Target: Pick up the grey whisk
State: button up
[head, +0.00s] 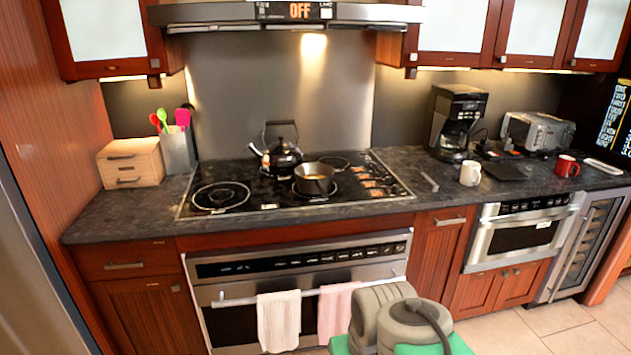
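I cannot make out a clear whisk shape in the head view. A small narrow grey object (429,182) lies on the dark countertop, right of the cooktop; it is too small to tell what it is. A grey utensil holder (178,152) at the left back of the counter holds several utensils with red, green, pink and dark heads; I cannot tell whether a whisk is among them. Grey and green parts of my own body show at the bottom, right of centre. My gripper's fingers do not show.
The cooktop (232,212) bears a dark kettle (284,155) and a pot (314,180). A wooden drawer box (131,163) stands left. A coffee maker (455,122), white mug (470,173), toaster (540,131) and red mug (566,166) stand right. The microwave drawer (522,236) looks shut.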

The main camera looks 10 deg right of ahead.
aim_at(435, 187)
jog(key=z, duration=1.65)
jog(key=i, duration=1.85)
jog(key=u, duration=2.2)
jog(key=i, duration=0.5)
